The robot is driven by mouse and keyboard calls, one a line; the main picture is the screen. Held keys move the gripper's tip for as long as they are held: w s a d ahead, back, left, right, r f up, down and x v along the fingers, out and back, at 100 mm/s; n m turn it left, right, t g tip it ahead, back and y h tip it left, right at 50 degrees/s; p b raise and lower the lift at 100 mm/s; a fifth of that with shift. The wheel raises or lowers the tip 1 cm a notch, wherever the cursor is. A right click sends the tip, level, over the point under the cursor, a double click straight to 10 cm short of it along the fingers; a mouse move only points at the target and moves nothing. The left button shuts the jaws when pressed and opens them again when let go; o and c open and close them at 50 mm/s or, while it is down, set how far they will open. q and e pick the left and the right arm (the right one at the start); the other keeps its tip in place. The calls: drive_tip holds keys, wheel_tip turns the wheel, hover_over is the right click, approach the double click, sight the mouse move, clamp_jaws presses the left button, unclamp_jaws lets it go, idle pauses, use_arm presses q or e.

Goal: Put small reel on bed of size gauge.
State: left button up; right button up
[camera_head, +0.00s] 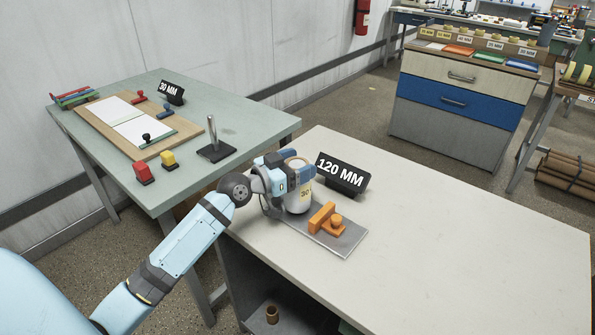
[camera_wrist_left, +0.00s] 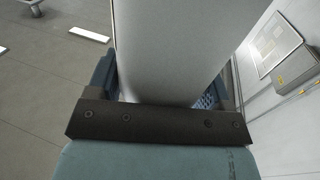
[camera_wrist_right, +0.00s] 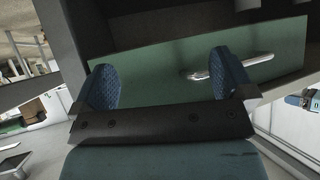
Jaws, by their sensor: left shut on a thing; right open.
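The size gauge (camera_head: 342,240) is a grey plate with orange blocks (camera_head: 325,218) on the pale table. The reel stands at or just over the plate's back left end; its base contact is hard to tell. My right gripper (camera_wrist_right: 168,80) is open and empty in the right wrist view.
A black 120 MM sign (camera_head: 342,176) stands just behind the gauge. The pale table (camera_head: 470,245) is clear to the right. A green table (camera_head: 245,130) at left holds a board, stamps and a spindle (camera_head: 215,145). A green drawer front (camera_wrist_right: 160,75) faces my right gripper.

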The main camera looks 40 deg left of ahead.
use_arm(q)
drive_tip(key=shift+f, duration=0.7)
drive_tip(key=shift+f, duration=0.2)
drive_tip(key=o, duration=1)
drive_tip(key=shift+r, duration=0.15)
